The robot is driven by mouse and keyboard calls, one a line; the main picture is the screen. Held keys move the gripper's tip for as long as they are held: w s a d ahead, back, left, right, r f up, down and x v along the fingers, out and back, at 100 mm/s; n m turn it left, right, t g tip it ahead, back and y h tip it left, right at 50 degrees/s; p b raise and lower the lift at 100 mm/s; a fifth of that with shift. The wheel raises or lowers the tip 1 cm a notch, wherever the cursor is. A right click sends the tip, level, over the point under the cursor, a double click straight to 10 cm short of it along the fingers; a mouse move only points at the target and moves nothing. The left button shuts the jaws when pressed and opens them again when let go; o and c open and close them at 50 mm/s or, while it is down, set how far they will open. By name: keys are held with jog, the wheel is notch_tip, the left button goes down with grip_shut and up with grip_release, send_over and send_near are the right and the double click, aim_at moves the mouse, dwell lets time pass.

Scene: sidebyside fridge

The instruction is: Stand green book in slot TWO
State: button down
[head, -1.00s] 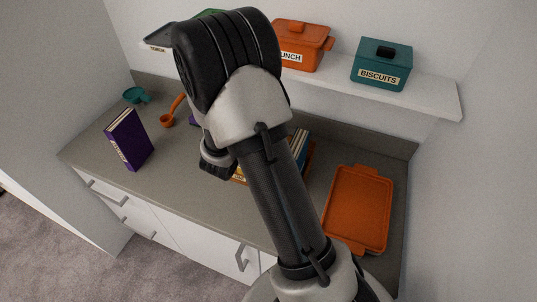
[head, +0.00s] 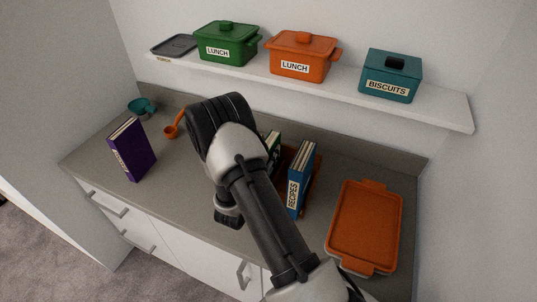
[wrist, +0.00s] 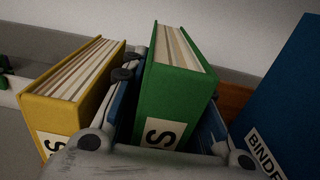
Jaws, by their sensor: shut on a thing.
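The green book (wrist: 175,90) stands between the two fingers of my gripper (wrist: 168,108) in the wrist view, and the gripper is shut on it. In the head view, only a part of the green book (head: 273,143) shows past my arm. A yellow book (wrist: 72,92) stands to its left in the wrist view. A blue binder (wrist: 285,110) stands to its right, with a gap between. A brown wooden rack (wrist: 235,98) shows behind, and its edge shows in the head view (head: 317,178). No slot label is readable. The green book's lower end is hidden.
A purple book (head: 132,152) stands on the counter at left, near a teal cup (head: 142,107) and an orange scoop (head: 172,130). The shelf (head: 430,107) above carries lidded containers, including a green pot (head: 227,42).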

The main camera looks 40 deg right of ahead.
jog(key=shift+r, duration=0.1)
jog(key=shift+f, duration=0.2)
jog(key=c, duration=1.5)
grip_release()
jog(key=shift+c, duration=0.2)
jog(key=shift+r, duration=0.15)
jog(key=v, duration=1.2)
jog(key=shift+p, duration=0.35)
jog(key=shift+w, duration=0.1)
